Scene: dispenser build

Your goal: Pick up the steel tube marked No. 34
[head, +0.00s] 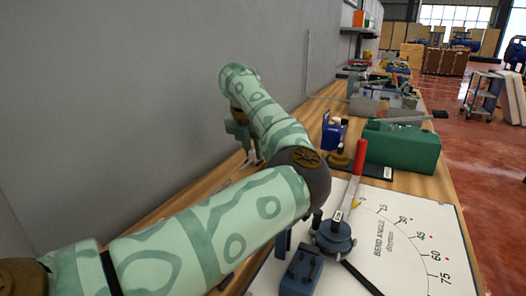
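No steel tube with a readable No. 34 mark shows in the head view. A thin pale rod or tube (308,62) stands by the wall beyond my arm and bends near the bench; I see no number on it. My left arm reaches in from the left, and its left gripper (250,157) hangs low near the wall side of the bench, partly behind the forearm. Its fingertips are small and partly hidden, so I cannot tell whether they are open or hold anything. My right gripper is not in view.
A bending tool (333,236) with a red-handled lever (352,182) stands on a white bend-angle board (410,262). Behind it are a green box (403,147) and a blue item (333,131). The wooden bench runs along a grey wall (120,90); open red floor lies to the right.

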